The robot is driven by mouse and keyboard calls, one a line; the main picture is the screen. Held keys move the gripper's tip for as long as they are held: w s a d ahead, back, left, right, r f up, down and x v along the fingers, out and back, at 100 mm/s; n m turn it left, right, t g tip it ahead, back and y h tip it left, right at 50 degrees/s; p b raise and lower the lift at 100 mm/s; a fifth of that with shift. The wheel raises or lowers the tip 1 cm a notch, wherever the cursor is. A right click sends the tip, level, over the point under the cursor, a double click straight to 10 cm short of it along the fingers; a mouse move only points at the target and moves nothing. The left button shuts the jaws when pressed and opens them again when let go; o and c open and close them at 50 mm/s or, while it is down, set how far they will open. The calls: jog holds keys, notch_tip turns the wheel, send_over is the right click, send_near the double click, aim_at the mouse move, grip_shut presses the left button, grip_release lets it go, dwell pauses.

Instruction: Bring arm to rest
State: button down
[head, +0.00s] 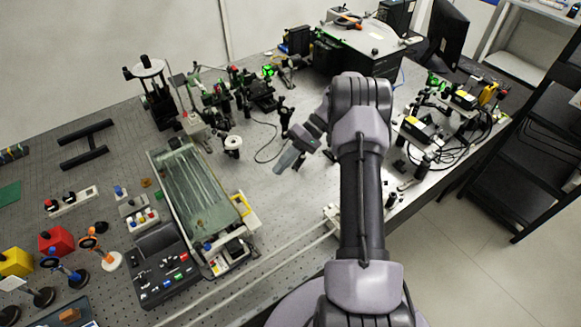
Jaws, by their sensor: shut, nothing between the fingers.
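My arm rises from the bottom of the head view and bends at the elbow over the right part of the bench. My gripper (286,163) points down and to the left, over the middle of the optical bench (262,192). It is shut and empty. Part of the wrist is hidden behind the upper arm. The height of the fingertips above the bench top is hard to tell.
A glass-topped tray unit (200,190) and a black control box (160,268) lie to the left. Optics (215,95) stand behind the gripper, with a large instrument box (365,40) at the back. More optics and cables (440,135) crowd the right. A black shelf (530,140) stands beyond.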

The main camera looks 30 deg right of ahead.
jog(key=s+a+r+m+h+b, duration=0.1)
jog(key=s+a+r+h+b, duration=0.2)
jog(key=a+r+b, duration=0.3)
jog(key=s+a+r+h+b, duration=0.3)
jog(key=a+r+b, duration=0.15)
jog(key=a, duration=0.35)
jog(key=s+a+f+m+t+h+b, duration=0.1)
jog(key=s+a+t+b, duration=0.2)
jog(key=s, duration=0.5)
jog(key=s+a+f+m+t+h+b, duration=0.1)
jog(key=s+a+f+m+t+b, duration=0.1)
jog(key=s, duration=0.7)
jog(key=shift+a+f+t+b, duration=0.25)
jog(key=shift+a+t+b, duration=0.25)
jog(key=shift+a+b, duration=0.6)
